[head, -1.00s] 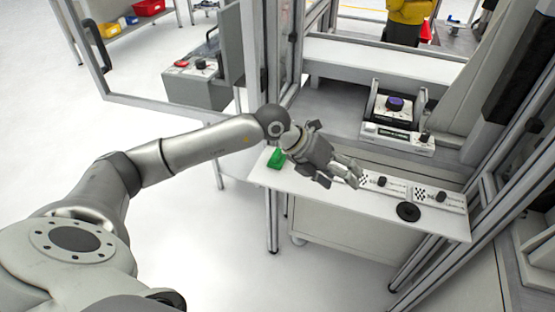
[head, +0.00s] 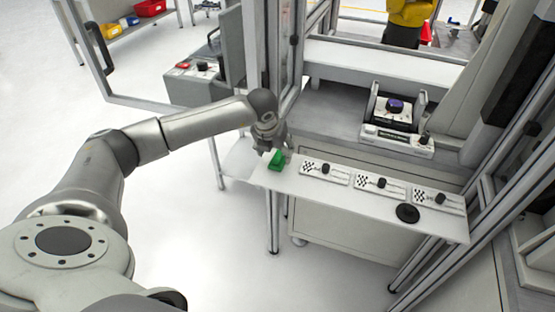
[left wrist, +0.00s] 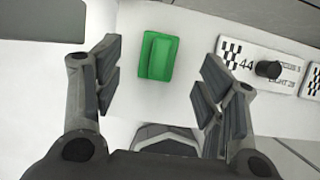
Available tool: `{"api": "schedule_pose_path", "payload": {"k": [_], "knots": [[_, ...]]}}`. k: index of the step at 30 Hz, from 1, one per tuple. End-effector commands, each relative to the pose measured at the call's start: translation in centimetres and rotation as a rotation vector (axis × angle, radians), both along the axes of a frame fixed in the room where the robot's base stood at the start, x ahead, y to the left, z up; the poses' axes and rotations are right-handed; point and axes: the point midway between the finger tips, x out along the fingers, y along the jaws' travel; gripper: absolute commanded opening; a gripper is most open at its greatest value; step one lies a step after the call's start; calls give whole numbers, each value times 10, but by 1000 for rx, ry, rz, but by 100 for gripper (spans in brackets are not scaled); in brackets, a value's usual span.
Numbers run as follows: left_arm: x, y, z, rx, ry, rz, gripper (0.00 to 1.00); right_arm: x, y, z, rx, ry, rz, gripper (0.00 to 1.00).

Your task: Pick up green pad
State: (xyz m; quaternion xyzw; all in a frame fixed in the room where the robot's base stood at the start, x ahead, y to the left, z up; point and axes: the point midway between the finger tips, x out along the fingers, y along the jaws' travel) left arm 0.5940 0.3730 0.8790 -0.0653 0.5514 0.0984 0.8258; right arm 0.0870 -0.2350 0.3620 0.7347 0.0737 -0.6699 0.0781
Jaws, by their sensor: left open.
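The green pad (head: 276,160) lies at the left end of the white shelf (head: 340,205) in the head view. In the left wrist view the green pad (left wrist: 158,56) is a rounded block with a raised bar. It sits between the open fingers of my left gripper (left wrist: 160,85), a little ahead of the fingertips, with gaps on both sides. My right gripper is not in view.
Several white checkered plates with black knobs (head: 325,169) line the shelf right of the pad; one plate (left wrist: 265,68) is near the right finger. A black disc (head: 407,213) lies near the front edge. A metal frame post (head: 294,70) stands close behind the left wrist.

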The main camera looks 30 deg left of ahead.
Motion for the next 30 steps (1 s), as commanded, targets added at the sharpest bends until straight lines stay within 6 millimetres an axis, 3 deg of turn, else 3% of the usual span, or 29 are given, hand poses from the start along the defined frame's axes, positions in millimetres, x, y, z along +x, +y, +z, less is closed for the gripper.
{"api": "schedule_pose_path", "payload": {"k": [9,19,30], "knots": [[15,3,-35,-2,2,-1,65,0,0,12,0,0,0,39],[17,4,-41,-2,1,-2,65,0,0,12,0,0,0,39],[17,4,-41,-2,1,-2,18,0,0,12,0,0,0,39]]}}
